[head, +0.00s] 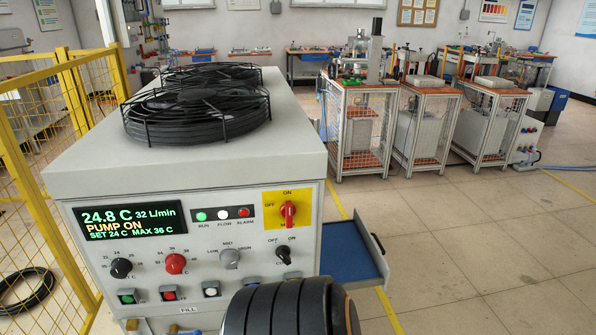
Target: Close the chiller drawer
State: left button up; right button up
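The chiller (190,185) is a large pale grey cabinet in the head view, with black fan guards on top and a lit display on its front. Its drawer (350,252) stands open, sticking out to the right from the cabinet's right side. The drawer has a blue inside floor, a pale front panel and a dark handle (379,246) on its outer face. I see nothing lying on the visible part of the blue floor. The drawer's near lower part is partly hidden by a dark ribbed rounded part at the bottom. Neither of my grippers is in view.
A yellow mesh fence (60,130) stands close along the chiller's left. Wire-sided carts (362,130) with equipment stand behind to the right. The tiled floor (480,240) right of the drawer is clear, with a yellow line. A black hose coil (25,290) lies at lower left.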

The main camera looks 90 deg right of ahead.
aim_at(349, 255)
jog(key=k+l+z, duration=0.2)
jog(key=z, duration=0.25)
jog(key=k+l+z, duration=0.15)
jog(key=z, duration=0.3)
jog(key=k+l+z, duration=0.1)
jog(key=l+z, duration=0.35)
jog(key=k+l+z, duration=0.1)
jog(key=l+z, duration=0.15)
jog(key=z, duration=0.2)
jog(key=l+z, duration=0.25)
jog(key=l, duration=1.45)
